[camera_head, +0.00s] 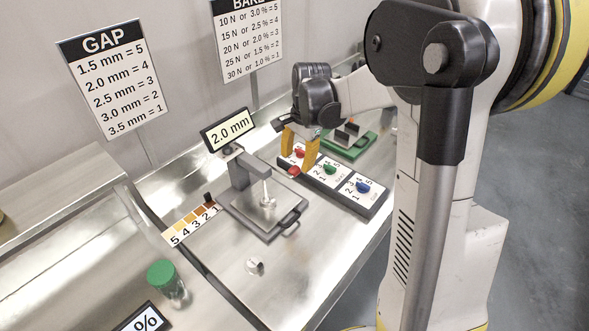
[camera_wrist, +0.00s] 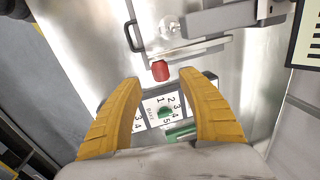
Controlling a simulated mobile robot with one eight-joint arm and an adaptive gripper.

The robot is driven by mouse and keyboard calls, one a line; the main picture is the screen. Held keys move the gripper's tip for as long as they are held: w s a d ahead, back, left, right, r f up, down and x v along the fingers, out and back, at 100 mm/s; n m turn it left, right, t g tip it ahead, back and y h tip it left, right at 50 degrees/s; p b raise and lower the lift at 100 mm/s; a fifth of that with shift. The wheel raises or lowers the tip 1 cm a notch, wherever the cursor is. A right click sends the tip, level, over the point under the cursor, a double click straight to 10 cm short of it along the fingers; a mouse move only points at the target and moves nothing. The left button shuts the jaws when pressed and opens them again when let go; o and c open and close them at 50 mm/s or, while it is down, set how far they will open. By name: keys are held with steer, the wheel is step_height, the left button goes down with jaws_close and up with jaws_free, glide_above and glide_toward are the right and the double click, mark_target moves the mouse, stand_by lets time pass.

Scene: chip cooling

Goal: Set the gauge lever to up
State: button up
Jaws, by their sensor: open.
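The gauge (camera_head: 240,168) is a grey stand on a square metal plate, under a display (camera_head: 228,130) reading 2.0 mm. My gripper (camera_head: 297,157) has yellow fingers and points down over the dial panel.
A dial panel (camera_head: 378,203) with red, green and blue knobs lies under and beside my gripper. A green tray (camera_head: 362,147) sits behind it. A colour strip (camera_head: 190,222), a silver knob (camera_head: 255,266) and a green-lidded jar (camera_head: 163,272) are nearer. The metal counter right of the silver knob is clear.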

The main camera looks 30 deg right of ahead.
mark_target(295, 168)
steer(key=f, duration=0.3)
steer(key=w+f+b, duration=0.1)
steer(key=f, duration=0.1)
steer(key=shift+a, duration=0.1)
steer(key=shift+c, duration=0.2)
steer(key=shift+s, duration=0.1)
jaws_close()
